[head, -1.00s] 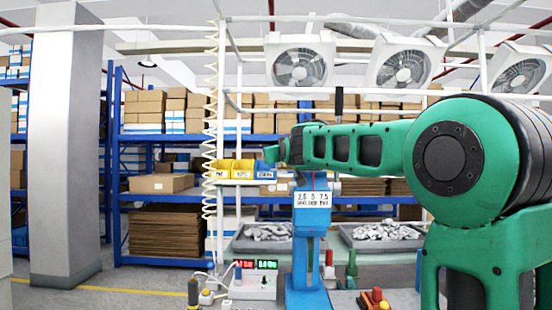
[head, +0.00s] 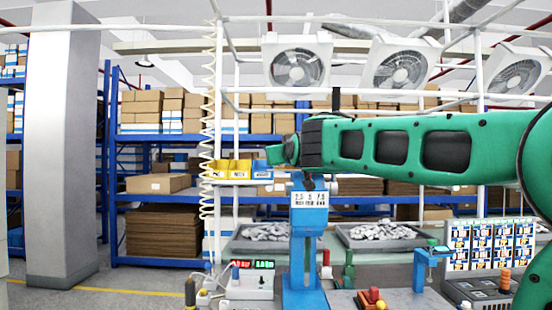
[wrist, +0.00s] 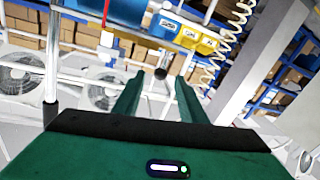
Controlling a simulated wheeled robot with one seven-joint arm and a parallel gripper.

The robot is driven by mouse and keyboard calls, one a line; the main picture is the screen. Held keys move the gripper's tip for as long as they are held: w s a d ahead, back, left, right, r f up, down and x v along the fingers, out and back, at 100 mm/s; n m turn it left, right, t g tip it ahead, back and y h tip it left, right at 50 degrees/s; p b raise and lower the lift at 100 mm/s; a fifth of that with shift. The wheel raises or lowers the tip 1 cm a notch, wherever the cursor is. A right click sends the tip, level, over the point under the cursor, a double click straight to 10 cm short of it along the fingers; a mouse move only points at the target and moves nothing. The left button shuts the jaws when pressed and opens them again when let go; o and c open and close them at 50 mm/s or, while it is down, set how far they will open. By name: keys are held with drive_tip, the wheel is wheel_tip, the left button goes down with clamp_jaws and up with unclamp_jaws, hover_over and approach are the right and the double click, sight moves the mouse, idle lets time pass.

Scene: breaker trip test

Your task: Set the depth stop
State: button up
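A blue press-like stand (head: 304,255) rises from the bench in the head view. Its upper block carries a white label (head: 309,199) with small numbers, and a dark part (head: 308,183) shows just above it. I cannot tell which part is the depth stop. My gripper (head: 274,155) is above this stand, pointing left, at the end of my green arm. In the wrist view my gripper (wrist: 159,80) has its two green fingers apart. A small dark round end (wrist: 160,73) shows between the fingertips; I cannot tell its distance. Nothing is visibly held.
Yellow bins (head: 233,168) are beyond my gripper. A coiled cream hose (head: 209,150) hangs at left. A meter box with lit displays (head: 252,280), a red-buttoned box (head: 372,299), grey trays (head: 380,234) and a smaller blue stand (head: 420,268) occupy the bench.

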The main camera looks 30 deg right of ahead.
drive_tip(key=shift+s+a, duration=0.2)
drive_tip(key=shift+s, duration=0.4)
